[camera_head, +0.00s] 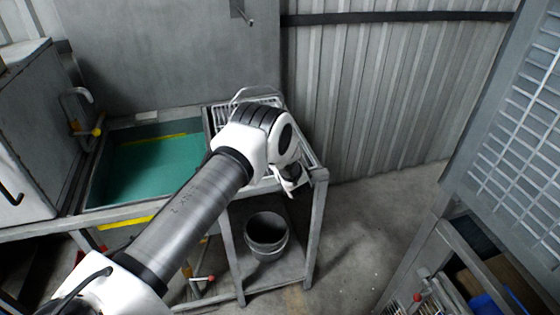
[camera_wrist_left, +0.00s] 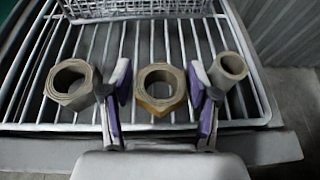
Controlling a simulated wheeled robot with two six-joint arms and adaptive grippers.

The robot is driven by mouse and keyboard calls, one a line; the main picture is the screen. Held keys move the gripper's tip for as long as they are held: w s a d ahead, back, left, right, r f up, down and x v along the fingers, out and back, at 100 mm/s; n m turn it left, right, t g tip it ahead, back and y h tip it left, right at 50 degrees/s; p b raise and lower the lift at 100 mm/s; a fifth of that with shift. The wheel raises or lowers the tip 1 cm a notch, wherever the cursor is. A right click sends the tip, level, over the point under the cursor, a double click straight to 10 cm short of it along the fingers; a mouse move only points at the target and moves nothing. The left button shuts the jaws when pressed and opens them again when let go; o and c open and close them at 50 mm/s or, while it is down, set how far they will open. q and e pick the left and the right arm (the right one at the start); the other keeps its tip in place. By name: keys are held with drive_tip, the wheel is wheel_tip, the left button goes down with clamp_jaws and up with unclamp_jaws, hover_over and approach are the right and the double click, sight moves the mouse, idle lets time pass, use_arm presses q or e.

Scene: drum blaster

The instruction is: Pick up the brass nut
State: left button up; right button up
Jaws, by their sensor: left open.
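The brass nut (camera_wrist_left: 147,103), a yellowish hexagonal ring with a round hole, rests on a white wire rack (camera_wrist_left: 110,42) in the left wrist view. My left gripper (camera_wrist_left: 158,80) is open, with one purple-padded finger on each side of the nut. Small gaps show between the pads and the nut; I cannot tell the height of the fingers over the rack. In the head view my left gripper (camera_head: 291,182) is mostly hidden by its own wrist, and the nut is hidden there. My right gripper is not in view.
A grey hexagonal nut (camera_wrist_left: 72,99) sits just left of the left finger. A grey tube-like ring (camera_wrist_left: 229,67) sits just right of the right finger. A wire basket (camera_wrist_left: 140,8) stands behind. In the head view a green-bottomed sink (camera_head: 130,172) lies left and a bucket (camera_head: 266,243) below.

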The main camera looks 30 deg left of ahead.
use_arm(q)
drive_tip(key=shift+r, duration=0.15)
drive_tip(key=shift+s+d+r, duration=0.1)
drive_tip(key=shift+d, duration=0.05)
drive_tip(key=c, duration=1.1)
